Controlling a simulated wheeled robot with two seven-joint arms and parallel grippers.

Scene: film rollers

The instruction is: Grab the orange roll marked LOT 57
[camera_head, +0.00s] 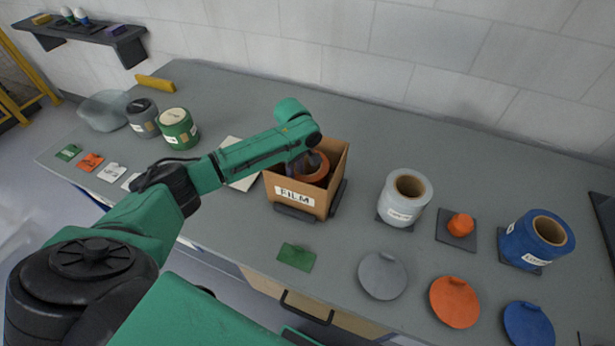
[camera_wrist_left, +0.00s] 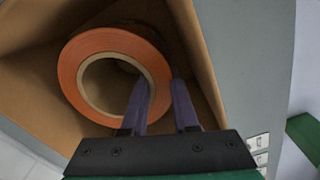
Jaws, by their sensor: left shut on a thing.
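The orange roll (camera_head: 315,167) is inside the brown cardboard box (camera_head: 325,205) marked FILM. In the left wrist view the roll (camera_wrist_left: 112,42) shows its orange ring and pale core. My left gripper (camera_wrist_left: 159,82) reaches down into the box and is shut on the roll's wall, one finger in the core and the other outside it. The roll's label does not show, so I cannot read a lot number. The head view shows my green left arm above the box, partly covering the roll. My right gripper is not in view.
Right of the box stand a white roll (camera_head: 406,198), a small orange item (camera_head: 461,225) on a dark pad and a blue roll (camera_head: 538,240). Grey and green rolls (camera_head: 178,127) stand at the left. Grey, orange and blue discs (camera_head: 454,301) lie along the front. A wall runs behind.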

